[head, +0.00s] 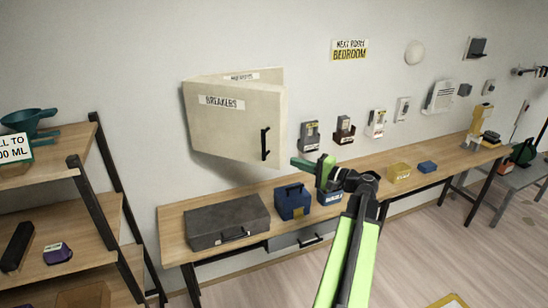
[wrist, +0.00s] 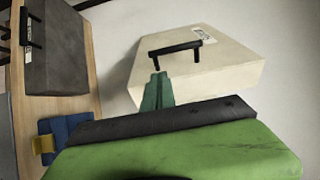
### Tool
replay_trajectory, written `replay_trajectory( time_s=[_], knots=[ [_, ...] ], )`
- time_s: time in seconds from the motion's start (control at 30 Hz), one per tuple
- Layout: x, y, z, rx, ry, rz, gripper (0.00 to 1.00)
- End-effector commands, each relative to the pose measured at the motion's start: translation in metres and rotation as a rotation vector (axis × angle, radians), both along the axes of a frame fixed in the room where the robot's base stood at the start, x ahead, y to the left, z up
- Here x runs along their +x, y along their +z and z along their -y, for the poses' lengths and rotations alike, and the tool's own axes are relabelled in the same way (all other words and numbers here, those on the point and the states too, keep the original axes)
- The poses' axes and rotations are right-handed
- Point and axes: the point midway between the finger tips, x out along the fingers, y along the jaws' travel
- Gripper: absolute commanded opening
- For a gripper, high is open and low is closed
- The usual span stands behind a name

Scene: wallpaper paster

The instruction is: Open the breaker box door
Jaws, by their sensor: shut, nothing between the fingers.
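The cream breaker box door (head: 230,125), labelled BREAKERS, is on the wall at upper centre-left in the head view. It appears partly open, its right edge standing out from the box (head: 265,76) behind it. Its black handle (head: 265,143) is near the right edge. In the wrist view the door (wrist: 225,75) and handle (wrist: 175,49) are above centre. My gripper (head: 295,161) is shut and empty, with its green fingers pointing left, just right of the handle's lower end. In the wrist view its fingertips (wrist: 157,77) are close to the handle's left end; contact is unclear.
Several small devices hang on the wall to the right. A shelf (head: 70,187) stands at the left.

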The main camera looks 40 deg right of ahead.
Motion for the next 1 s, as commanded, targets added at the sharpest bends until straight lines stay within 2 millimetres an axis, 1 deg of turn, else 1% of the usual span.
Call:
replay_trajectory(
  time_s=[0.03,0.1,0.23,0.37,0.5,0.6,0.7,0.83,1.0],
  knots=[
    [-0.003,0.002,0.003,0.003,-0.007,0.007,0.0],
    [-0.003,0.003,0.004,0.004,-0.008,0.01,0.0],
    [0.006,0.002,0.001,0.004,-0.005,0.009,0.0],
    [0.029,0.002,-0.003,0.004,-0.002,0.008,0.0],
    [0.058,0.002,-0.009,0.004,-0.002,0.007,0.0],
    [0.075,0.002,-0.013,0.004,-0.002,0.007,0.0],
    [0.087,0.002,-0.015,0.004,-0.002,0.007,0.0],
    [0.096,0.002,-0.017,0.003,-0.003,0.008,0.0],
    [0.097,0.002,-0.018,0.003,-0.004,0.007,0.0]
  ],
)
